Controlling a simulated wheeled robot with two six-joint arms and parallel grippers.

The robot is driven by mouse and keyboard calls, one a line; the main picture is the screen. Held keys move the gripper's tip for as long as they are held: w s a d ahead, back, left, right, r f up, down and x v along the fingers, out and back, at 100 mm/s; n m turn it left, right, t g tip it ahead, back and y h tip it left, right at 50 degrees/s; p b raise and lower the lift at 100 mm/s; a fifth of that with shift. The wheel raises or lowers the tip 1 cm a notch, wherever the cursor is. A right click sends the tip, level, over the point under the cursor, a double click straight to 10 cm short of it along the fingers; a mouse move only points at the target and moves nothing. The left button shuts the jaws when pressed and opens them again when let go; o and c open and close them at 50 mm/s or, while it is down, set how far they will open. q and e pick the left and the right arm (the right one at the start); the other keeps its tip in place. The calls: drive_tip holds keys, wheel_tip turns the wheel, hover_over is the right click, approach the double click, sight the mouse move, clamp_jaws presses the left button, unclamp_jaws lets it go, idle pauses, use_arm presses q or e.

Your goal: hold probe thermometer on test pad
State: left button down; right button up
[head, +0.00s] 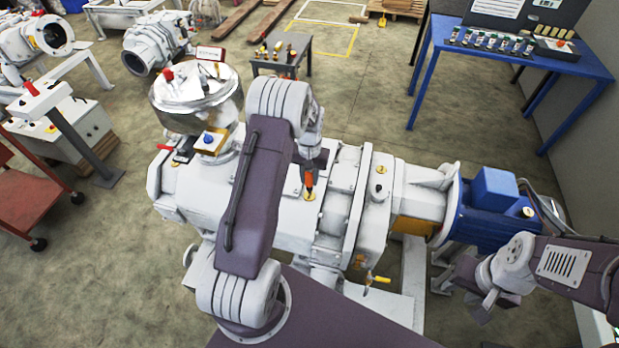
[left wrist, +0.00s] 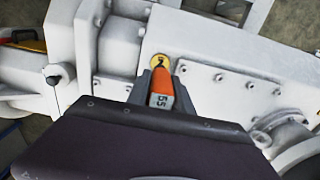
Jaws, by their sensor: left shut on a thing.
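My left gripper (head: 312,168) points down at the white pump housing and is shut on the orange probe thermometer (head: 309,181). The thermometer also shows in the left wrist view (left wrist: 162,88), with a small display reading what looks like 55. Its tip end is at the round yellow test pad (head: 310,196), which shows just beyond it in the left wrist view (left wrist: 158,62). I cannot tell whether the tip touches the pad. My right gripper (head: 488,304) is at the lower right, away from the pad; its finger opening is unclear.
The white pump (head: 335,205) with a blue motor (head: 492,190) fills the middle. Other yellow pads are on it, one at the right flange (head: 381,170). A metal dome (head: 197,98) stands left of my left arm. A blue table (head: 465,50) is at the back right.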

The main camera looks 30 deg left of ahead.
use_arm(q)
wheel_tip(320, 180, up, 5)
drive_tip(key=p, duration=0.3)
